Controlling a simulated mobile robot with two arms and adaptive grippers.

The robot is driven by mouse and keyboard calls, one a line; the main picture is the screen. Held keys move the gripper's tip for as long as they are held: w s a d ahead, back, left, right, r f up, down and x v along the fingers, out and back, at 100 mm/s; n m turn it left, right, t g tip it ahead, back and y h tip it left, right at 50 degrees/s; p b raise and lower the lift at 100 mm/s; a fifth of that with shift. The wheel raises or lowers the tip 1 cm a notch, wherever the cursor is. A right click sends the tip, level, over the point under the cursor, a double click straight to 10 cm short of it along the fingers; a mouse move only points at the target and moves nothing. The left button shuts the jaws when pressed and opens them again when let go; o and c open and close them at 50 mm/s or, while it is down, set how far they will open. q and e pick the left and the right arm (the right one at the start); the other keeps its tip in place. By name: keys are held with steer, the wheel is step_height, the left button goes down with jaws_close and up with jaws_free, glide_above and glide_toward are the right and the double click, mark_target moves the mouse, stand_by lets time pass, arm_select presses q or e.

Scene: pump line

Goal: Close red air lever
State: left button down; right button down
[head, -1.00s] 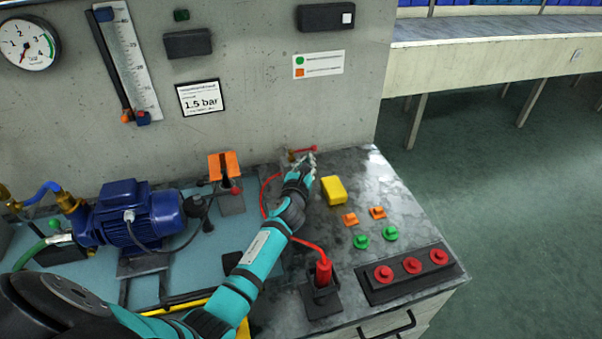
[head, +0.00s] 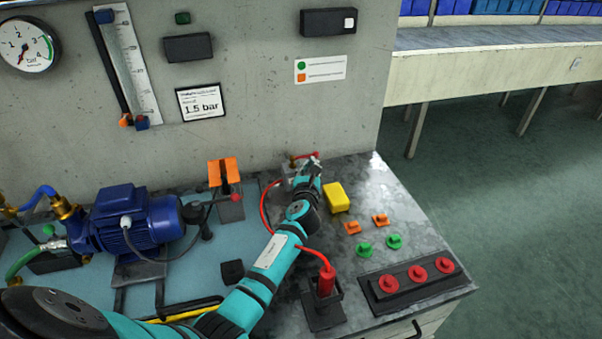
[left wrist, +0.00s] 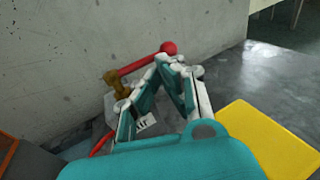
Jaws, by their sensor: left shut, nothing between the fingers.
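The red air lever (left wrist: 145,60) sits on a brass valve (left wrist: 115,82) close to the back wall. It points right in the left wrist view and ends in a red ball (left wrist: 168,47). In the head view the red lever (head: 304,156) shows small, just beyond my left gripper (head: 313,165). In the left wrist view the fingers of my left gripper (left wrist: 177,66) are shut with nothing between them. The fingertips are close to the ball end; I cannot tell whether they touch. Part of the valve base is hidden behind the fingers. My right gripper is not in view.
A yellow block (head: 337,198) lies right of my left gripper. A red hose (head: 265,208) runs beside my arm to a red plug in a black holder (head: 323,310). Orange and green knobs and a panel of red buttons (head: 415,268) are at front right. A blue pump (head: 133,220) stands left.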

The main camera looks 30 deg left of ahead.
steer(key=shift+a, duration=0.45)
